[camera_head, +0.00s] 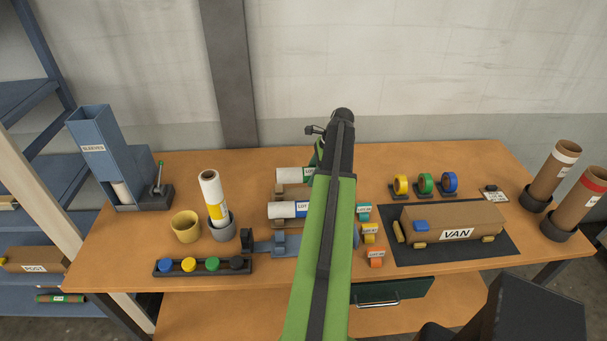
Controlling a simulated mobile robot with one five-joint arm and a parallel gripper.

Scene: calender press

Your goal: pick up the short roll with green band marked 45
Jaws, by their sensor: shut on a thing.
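I see no roll whose green band and mark 45 can be read. A short white roll (291,176) lies level at the table's middle, its right end hidden behind my arm; a label starting "LO" shows, but its band does not. A white roll with a blue band (284,210) lies in front of it, also partly covered by my arm. My green and black arm reaches up the middle of the view and bends at its top. My gripper is hidden behind it, so its jaws and anything in them do not show.
On the wooden table (130,250), an upright yellow-banded roll (210,190), a yellow cup (186,227) and a button strip (203,266) stand left. A VAN box (450,222), tape rolls (425,183) and brown tubes (555,172) stand right. A blue sleeve dispenser (95,135) stands far left.

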